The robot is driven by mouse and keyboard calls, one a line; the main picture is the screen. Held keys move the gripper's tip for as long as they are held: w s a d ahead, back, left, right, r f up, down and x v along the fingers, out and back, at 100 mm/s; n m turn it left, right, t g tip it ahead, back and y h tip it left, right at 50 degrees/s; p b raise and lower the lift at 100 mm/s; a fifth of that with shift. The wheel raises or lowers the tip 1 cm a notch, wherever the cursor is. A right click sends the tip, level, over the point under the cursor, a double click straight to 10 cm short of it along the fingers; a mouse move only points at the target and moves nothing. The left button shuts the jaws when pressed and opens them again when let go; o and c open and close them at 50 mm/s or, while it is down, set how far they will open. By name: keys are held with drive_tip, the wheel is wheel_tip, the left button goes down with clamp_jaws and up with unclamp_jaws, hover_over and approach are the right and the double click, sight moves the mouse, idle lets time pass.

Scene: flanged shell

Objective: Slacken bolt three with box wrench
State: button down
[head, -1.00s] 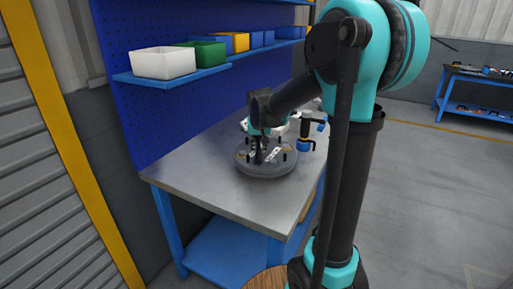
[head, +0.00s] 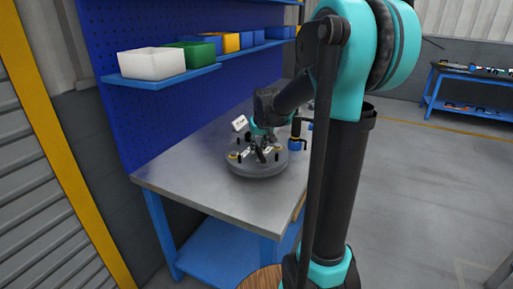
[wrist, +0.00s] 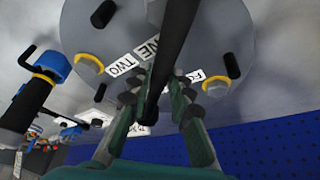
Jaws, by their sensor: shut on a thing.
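The flanged shell (head: 245,170) is a round grey disk lying on the workbench. In the wrist view its face (wrist: 205,30) carries upright black studs, labels and bolts. One bolt (wrist: 88,65) with a yellow ring sits by the label TWO (wrist: 122,66); another ringed bolt (wrist: 217,88) sits by a partly hidden label at right. A label ONE (wrist: 147,48) is partly behind the wrench. I cannot make out bolt three. My gripper (wrist: 155,92), also over the shell in the head view (head: 262,150), is shut on the dark wrench (wrist: 174,35). The wrench's working end is not clear.
A blue and black tool (head: 297,143) stands right of the shell. A white card (head: 240,123) is behind it. Bins (head: 152,63) line a shelf on the blue pegboard. The bench's front left top (head: 185,180) is clear.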

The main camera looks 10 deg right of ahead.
drive_tip(key=shift+r, duration=3)
drive_tip(key=shift+a, duration=0.1)
drive_tip(key=shift+w+a+r+m+h, duration=0.1)
drive_tip(key=shift+a+r+m+h, duration=0.2)
drive_tip(key=shift+a+m, duration=0.35)
drive_tip(key=shift+s+a+r+m+h, duration=0.15)
drive_tip(key=shift+a+r+m, duration=0.25)
drive_tip(key=shift+a+m, duration=0.25)
drive_tip(key=shift+w+a+r+m+h, duration=0.15)
drive_tip(key=shift+a+r+m+h, duration=0.15)
drive_tip(key=shift+a+m, duration=0.3)
drive_tip(key=shift+a, duration=0.1)
